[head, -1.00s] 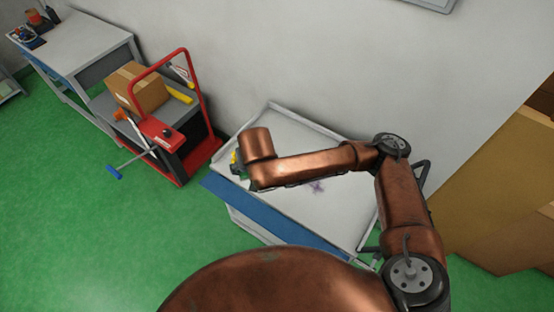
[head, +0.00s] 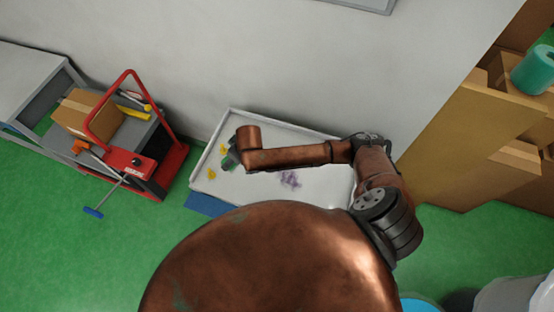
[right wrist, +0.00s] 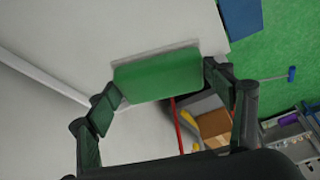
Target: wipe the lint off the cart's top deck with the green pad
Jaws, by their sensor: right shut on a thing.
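The cart's top deck (head: 318,192) is a pale tray with a raised rim, against the wall. A purple-grey lint patch (head: 290,179) lies on it near the middle, below my right forearm. My right gripper (head: 230,160) is over the deck's left end, left of the lint. In the right wrist view my right gripper (right wrist: 160,82) is shut on the green pad (right wrist: 157,74), with a finger at each end. I cannot tell whether the pad touches the deck (right wrist: 150,22). No lint shows in that view. My left gripper is not in view.
Small yellow pieces (head: 211,173) lie at the deck's left end. A red-handled trolley (head: 170,165) with a cardboard box (head: 88,112) stands left of the cart. Brown boxes (head: 440,150) stand at the right. Green floor (head: 90,255) is open at lower left.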

